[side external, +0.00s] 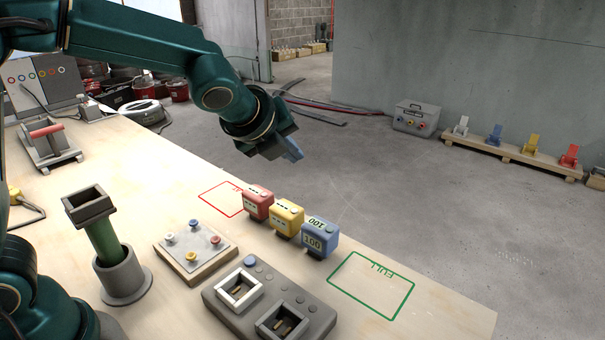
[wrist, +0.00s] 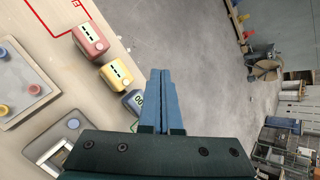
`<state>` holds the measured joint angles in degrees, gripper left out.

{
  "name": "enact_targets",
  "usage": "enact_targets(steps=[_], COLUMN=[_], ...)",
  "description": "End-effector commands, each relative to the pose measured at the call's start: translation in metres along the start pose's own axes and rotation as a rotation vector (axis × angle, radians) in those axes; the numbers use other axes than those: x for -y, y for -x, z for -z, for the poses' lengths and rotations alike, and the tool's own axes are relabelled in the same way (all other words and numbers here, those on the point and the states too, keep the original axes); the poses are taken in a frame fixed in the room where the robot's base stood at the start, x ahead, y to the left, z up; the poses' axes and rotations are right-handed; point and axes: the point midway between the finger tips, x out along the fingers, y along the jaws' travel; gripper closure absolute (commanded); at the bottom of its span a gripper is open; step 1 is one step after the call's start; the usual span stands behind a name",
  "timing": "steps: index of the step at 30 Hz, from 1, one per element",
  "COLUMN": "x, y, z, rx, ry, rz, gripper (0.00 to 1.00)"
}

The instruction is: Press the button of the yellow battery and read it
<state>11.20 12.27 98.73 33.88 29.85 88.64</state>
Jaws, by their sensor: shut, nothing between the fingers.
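The yellow battery (side external: 285,218) stands upright on the table between the red battery (side external: 256,203) and the blue battery (side external: 319,238). It shows dashes on its display, and in the wrist view the yellow battery (wrist: 116,77) has a small round spot beside the dashes, which looks like its button. The red one also shows dashes; the blue one reads 100. My gripper (side external: 293,152) is shut and empty, up above the batteries and apart from them. In the wrist view its fingertips (wrist: 160,74) appear over the floor beyond the table edge, right of the yellow battery.
A red outline (side external: 221,198) and a green outline marked FULL (side external: 371,285) lie on the table. A grey two-socket unit (side external: 270,302), a board with coloured knobs (side external: 196,252) and a green tube in a grey stand (side external: 103,236) are nearby. Free air surrounds the gripper.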

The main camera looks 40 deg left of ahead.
Motion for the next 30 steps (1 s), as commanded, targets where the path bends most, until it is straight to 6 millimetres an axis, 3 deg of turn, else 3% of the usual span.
enact_targets(steps=[8,30], x=[-0.003,-0.043], y=[-0.003,-0.058], z=[0.002,0.043], rx=[0.001,0.000], ry=[0.001,0.000], rz=[-0.003,-0.003], gripper=[1.00,1.00])
